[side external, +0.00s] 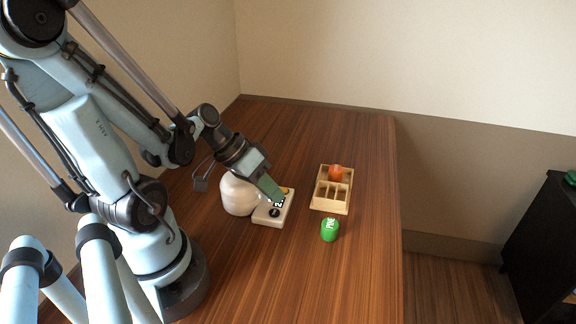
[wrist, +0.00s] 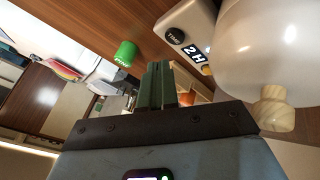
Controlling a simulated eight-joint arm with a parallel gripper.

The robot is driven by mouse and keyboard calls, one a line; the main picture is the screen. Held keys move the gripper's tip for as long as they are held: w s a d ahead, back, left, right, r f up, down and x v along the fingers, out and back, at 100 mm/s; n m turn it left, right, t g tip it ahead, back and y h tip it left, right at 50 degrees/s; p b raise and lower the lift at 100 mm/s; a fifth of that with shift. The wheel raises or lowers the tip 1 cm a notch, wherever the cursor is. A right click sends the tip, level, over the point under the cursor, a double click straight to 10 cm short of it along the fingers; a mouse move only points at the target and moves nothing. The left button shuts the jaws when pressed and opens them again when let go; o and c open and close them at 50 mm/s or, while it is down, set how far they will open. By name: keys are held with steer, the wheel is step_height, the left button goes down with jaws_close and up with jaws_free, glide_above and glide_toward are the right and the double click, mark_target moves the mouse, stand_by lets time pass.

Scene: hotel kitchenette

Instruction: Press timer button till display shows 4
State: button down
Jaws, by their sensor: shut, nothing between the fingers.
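The timer (side external: 263,219) is a small white box on the wooden table. In the wrist view the timer (wrist: 193,18) has a round black part marked "TIME" (wrist: 175,36) and a dark display (wrist: 193,55) showing a 2 followed by what looks like an H. A yellow-orange part (wrist: 206,70) lies beyond the display, partly cut off by the white rounded object. My gripper (side external: 281,197) has its green fingers shut and empty, tips over the timer's far end near the display. I cannot tell if they touch it. The shut fingers also show in the wrist view (wrist: 157,70).
A white rounded pot-like object (side external: 238,195) with a wooden knob (wrist: 273,108) stands against the timer's left. A wooden compartment tray (side external: 330,207) holding an orange-red item (side external: 336,172) and a green object with white lettering (side external: 329,230) are to the right. The table's front is clear.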

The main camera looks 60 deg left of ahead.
mark_target(278, 213)
steer(key=shift+r, duration=1.8)
steer(key=shift+d, duration=0.1)
steer(key=shift+w+d+y, duration=0.4)
steer(key=shift+w+y, duration=0.05)
steer(key=shift+y, duration=0.05)
steer(key=w+d+r+m+t+y, duration=0.1)
steer(key=w+d+r+m+y, duration=0.1)
steer(key=w+d+r+y, duration=0.1)
steer(key=shift+w+d+r, duration=0.35)
steer(key=shift+d+r, duration=0.05)
steer(key=shift+r, duration=0.45)
